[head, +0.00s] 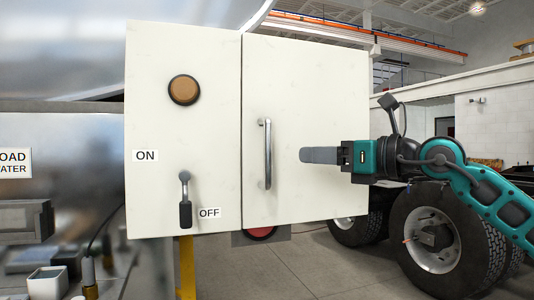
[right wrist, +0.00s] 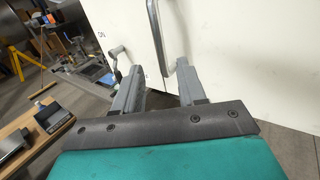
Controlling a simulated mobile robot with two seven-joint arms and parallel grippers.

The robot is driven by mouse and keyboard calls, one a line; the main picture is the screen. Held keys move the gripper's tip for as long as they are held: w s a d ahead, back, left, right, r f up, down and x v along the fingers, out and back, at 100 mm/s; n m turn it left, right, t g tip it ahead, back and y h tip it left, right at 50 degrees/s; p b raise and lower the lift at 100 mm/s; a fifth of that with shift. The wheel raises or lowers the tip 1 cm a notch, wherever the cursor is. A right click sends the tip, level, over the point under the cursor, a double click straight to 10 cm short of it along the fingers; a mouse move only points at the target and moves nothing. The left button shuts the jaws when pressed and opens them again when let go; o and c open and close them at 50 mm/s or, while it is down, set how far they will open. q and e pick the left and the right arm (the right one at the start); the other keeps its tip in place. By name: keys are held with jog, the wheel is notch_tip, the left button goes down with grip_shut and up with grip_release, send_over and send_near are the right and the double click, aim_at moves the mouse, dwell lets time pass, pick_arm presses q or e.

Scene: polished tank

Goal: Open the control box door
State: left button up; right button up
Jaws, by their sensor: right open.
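The control box is a cream-white cabinet with a left panel (head: 160,115) and a door (head: 320,90) on its right. The door is closed, its face about flush with the left panel. A vertical metal bar handle (head: 267,153) is on the door's left side. My right gripper (head: 304,155) is in front of the door, pointing left, with its fingertips a short way right of the handle in the head view. In the right wrist view the open gripper (right wrist: 160,82) has its two fingers apart, and the handle (right wrist: 182,68) shows close to the right fingertip. It holds nothing. My left gripper is out of view.
The left panel carries a round brown button (head: 184,90) and a lever (head: 185,200) pointing down beside the OFF label (head: 209,213). A polished tank (head: 60,60) stands at the left. Large truck wheels (head: 430,235) are behind my right arm.

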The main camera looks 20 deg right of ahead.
jog(key=p, duration=0.3)
send_over(268, 184)
jog(key=shift+w+d, duration=0.15)
jog(key=shift+w, duration=0.3)
grip_shut()
